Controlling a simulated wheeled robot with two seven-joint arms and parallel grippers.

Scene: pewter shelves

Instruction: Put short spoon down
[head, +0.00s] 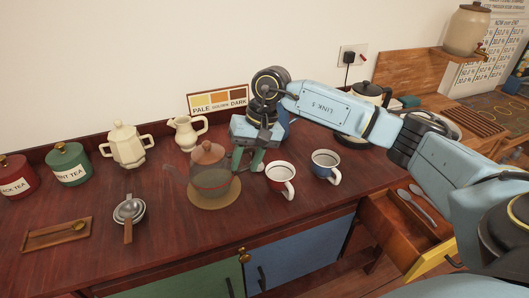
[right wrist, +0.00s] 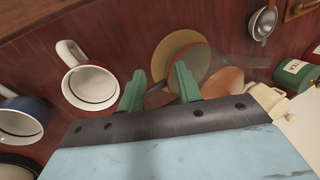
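Two pale spoons lie in the open drawer (head: 400,238) at the lower right: one spoon (head: 411,203) is beside a second spoon (head: 424,202). A gold-coloured spoon (head: 58,232) lies on a small wooden tray (head: 82,236) at the far left. I cannot tell which is the short spoon. My right gripper (head: 248,163) points down over the counter, its green fingers apart, at the right side of the glass teapot (head: 211,180). In the right wrist view its fingers (right wrist: 158,92) stand apart with a dark, teapot-handle-like part between them; no spoon shows there. My left gripper is out of view.
The teapot stands on a round mat (head: 214,203). A red mug (head: 281,182) and a blue mug (head: 325,168) stand to its right.

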